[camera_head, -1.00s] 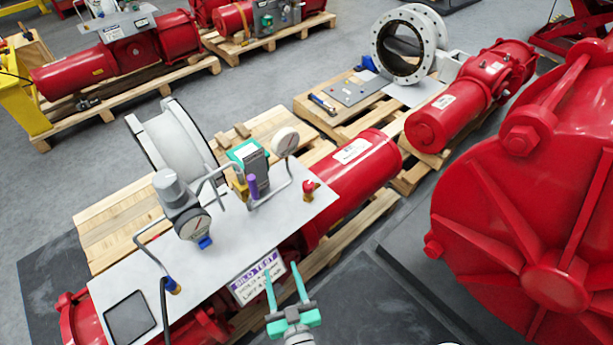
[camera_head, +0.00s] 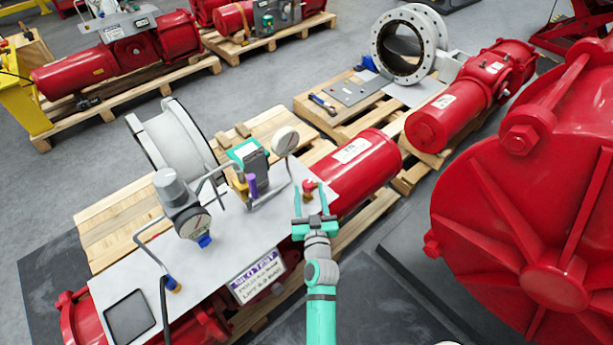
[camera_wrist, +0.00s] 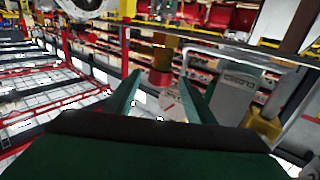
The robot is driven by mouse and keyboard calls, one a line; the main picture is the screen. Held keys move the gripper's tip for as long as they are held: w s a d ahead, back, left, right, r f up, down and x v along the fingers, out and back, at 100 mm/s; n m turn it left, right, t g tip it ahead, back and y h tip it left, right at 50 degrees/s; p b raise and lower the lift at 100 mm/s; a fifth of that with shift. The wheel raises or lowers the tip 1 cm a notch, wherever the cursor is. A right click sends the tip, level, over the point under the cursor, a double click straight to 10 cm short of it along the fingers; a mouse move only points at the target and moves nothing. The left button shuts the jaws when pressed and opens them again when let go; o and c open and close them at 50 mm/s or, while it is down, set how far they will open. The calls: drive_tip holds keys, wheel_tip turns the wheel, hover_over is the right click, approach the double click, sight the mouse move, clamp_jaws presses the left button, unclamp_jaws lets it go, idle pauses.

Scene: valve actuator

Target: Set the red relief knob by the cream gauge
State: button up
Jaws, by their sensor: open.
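The small red relief knob (camera_head: 308,186) stands near the right edge of the light grey panel (camera_head: 222,235). The cream gauge (camera_head: 285,141) rises on a bent tube just behind and left of it. My gripper (camera_head: 310,192) is open, with its teal fingers reaching up to either side of the knob in the head view. In the wrist view, a red and brass fitting (camera_wrist: 161,60) shows between the open fingers, seemingly the knob. I cannot tell whether either finger touches it. My gripper (camera_wrist: 160,98) holds nothing.
A grey regulator with a dial (camera_head: 186,205), a green-topped box (camera_head: 249,160) and bent tubing stand on the panel to the left. A white test sign (camera_head: 257,278) hangs at the panel's front edge. A large red ribbed housing (camera_head: 535,210) stands at right.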

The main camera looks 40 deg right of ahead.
sight(307, 180)
drive_tip(key=x, duration=0.7)
drive_tip(key=shift+a, duration=0.1)
drive_tip(key=c, duration=1.1)
